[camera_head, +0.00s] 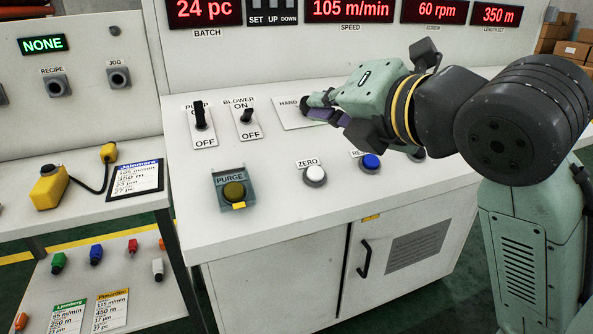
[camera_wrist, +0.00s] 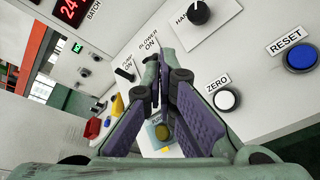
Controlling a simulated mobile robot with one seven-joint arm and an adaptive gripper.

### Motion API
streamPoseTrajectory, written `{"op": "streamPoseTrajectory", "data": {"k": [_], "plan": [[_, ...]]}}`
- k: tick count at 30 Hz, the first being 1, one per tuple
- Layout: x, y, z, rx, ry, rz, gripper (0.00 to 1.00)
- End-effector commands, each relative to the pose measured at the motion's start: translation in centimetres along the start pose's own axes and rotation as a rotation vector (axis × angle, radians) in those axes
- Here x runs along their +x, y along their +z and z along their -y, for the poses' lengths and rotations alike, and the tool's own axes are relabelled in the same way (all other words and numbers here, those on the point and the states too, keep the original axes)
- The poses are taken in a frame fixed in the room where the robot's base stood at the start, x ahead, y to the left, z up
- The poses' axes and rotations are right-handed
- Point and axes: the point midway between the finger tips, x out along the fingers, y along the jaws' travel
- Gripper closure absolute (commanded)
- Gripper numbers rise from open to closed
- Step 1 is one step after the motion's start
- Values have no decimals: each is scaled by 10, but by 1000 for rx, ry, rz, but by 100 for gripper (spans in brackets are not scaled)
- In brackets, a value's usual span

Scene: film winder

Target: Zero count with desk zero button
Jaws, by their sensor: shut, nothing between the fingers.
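The white zero button (camera_head: 314,175) is on the sloped desk panel, under its ZERO label. It also shows in the wrist view (camera_wrist: 226,99), to the right of my fingers. My gripper (camera_head: 318,106) is above the desk panel near the HAND label, higher in the picture than the zero button and apart from it. In the wrist view the fingers of my gripper (camera_wrist: 163,75) meet at their tips with nothing between them. The batch display (camera_head: 206,12) reads 24 pc.
A blue reset button (camera_head: 371,163) sits right of the zero button. A yellow-green purge button (camera_head: 234,191) in a clear guard is to the left. Pump switch (camera_head: 201,117) and blower switch (camera_head: 246,116) stick up behind. A black knob (camera_wrist: 196,12) is near the HAND label.

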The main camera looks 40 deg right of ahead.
Motion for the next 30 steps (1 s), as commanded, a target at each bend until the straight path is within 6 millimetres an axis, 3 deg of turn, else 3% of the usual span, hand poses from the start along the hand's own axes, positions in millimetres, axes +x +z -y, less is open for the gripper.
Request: {"op": "streamPoseTrajectory", "data": {"k": [4,10,20,30], "plan": [[-23,4,21,-49,-80,3,100],[-31,5,27,-67,-106,-1,100],[-29,3,29,-66,-104,0,100],[-3,-18,56,-66,-104,-1,100]]}}
